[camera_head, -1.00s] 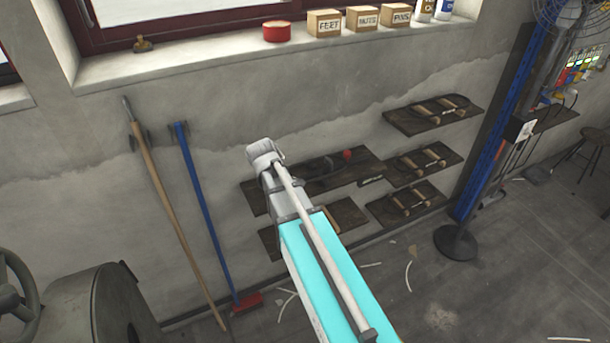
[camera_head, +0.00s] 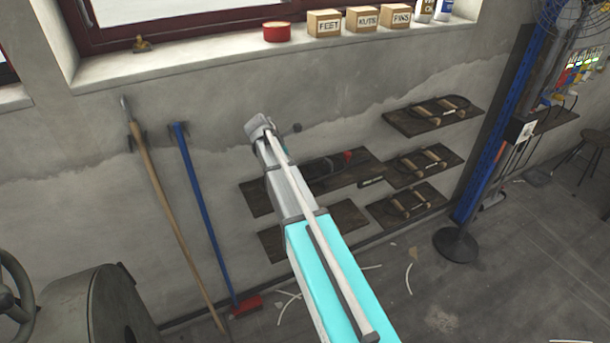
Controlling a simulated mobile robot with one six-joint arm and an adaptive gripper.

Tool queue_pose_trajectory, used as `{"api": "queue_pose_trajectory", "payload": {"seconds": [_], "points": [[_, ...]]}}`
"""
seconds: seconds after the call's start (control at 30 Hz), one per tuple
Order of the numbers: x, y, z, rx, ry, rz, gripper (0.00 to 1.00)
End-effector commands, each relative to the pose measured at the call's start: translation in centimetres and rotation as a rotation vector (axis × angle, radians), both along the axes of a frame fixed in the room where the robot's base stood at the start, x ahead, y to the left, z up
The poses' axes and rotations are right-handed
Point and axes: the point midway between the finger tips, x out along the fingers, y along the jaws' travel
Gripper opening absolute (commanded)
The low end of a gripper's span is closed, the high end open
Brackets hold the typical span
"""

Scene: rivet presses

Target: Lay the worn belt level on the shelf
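My arm reaches up from the bottom toward the wall shelves, its grey end link (camera_head: 262,130) in front of the wall. My gripper does not show; the arm hides that region. The left upper shelf (camera_head: 253,197) is a dark board partly behind my arm. A dark, long, slightly curved thing (camera_head: 325,166) lies along it, with a red piece (camera_head: 347,156) at its right end. I cannot tell whether this is the worn belt, and no other belt is clear. A small label plate (camera_head: 370,181) sits at the shelf's front edge.
A bare lower shelf (camera_head: 345,217) is partly behind my arm. Three shelves on the right, the top one (camera_head: 395,120) included, hold wooden-handled tools. A wooden pole (camera_head: 165,200) and a blue broom (camera_head: 205,210) lean at left. A blue post (camera_head: 495,130) stands at right.

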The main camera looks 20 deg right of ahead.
Motion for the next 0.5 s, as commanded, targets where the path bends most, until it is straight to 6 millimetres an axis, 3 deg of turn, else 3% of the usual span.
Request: {"api": "queue_pose_trajectory", "payload": {"seconds": [0.5], "points": [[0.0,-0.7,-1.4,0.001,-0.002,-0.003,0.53]]}}
